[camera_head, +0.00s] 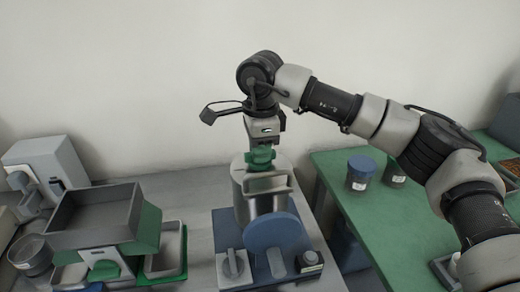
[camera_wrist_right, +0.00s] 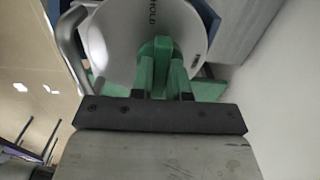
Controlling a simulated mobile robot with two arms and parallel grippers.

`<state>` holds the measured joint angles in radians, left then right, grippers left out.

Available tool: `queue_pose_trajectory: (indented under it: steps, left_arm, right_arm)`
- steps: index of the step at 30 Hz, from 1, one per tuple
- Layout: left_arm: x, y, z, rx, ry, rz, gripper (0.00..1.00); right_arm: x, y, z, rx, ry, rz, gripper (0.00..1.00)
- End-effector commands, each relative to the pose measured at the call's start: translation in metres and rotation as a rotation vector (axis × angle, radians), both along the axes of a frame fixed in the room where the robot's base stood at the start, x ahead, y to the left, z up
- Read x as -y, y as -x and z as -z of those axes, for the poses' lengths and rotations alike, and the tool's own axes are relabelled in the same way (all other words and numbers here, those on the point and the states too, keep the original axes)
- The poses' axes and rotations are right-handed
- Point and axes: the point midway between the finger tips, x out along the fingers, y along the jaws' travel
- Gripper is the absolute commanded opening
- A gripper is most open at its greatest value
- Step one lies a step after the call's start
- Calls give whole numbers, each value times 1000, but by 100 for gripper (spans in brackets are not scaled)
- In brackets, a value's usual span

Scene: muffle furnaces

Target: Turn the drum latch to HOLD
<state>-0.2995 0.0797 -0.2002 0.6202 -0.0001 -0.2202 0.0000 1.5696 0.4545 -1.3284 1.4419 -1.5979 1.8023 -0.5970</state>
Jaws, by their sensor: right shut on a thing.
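The drum (camera_head: 240,190) is a pale grey cylinder on a blue base at the lower middle of the head view. The green latch (camera_head: 260,156) sits on its top. My right gripper (camera_head: 265,146) comes down from above and is shut on the latch. In the right wrist view, my right gripper (camera_wrist_right: 162,72) is around the green latch (camera_wrist_right: 160,48), over a pale round face (camera_wrist_right: 108,35) marked HOLD near the picture's top. Other markings and the latch's pointing direction are hard to tell. My left gripper is out of view.
A blue disc (camera_head: 275,240), a grey knob (camera_head: 232,264) and a dark round knob (camera_head: 309,258) are at the drum's front. A grey tray (camera_head: 95,235) on a green stand is at left. A blue-lidded jar (camera_head: 360,170) stands on the green table (camera_head: 345,205) at right.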

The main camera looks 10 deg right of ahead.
Motion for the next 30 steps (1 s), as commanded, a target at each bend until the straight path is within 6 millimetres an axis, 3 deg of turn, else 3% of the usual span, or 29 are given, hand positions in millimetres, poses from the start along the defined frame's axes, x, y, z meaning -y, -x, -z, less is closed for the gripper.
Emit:
queue_pose_trajectory:
  steps: [7,8,12,23,30]
  left_arm:
    - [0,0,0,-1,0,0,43]
    - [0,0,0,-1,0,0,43]
    - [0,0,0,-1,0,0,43]
    - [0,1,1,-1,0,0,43]
    - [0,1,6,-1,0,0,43]
  right_arm:
    - [0,0,-1,3,-1,-3,0]
    - [0,0,-1,3,-1,-3,20]
    - [0,0,-1,3,0,-2,42]
    - [0,0,-6,3,-1,-1,42]
    - [0,-1,-47,6,-2,-1,42]
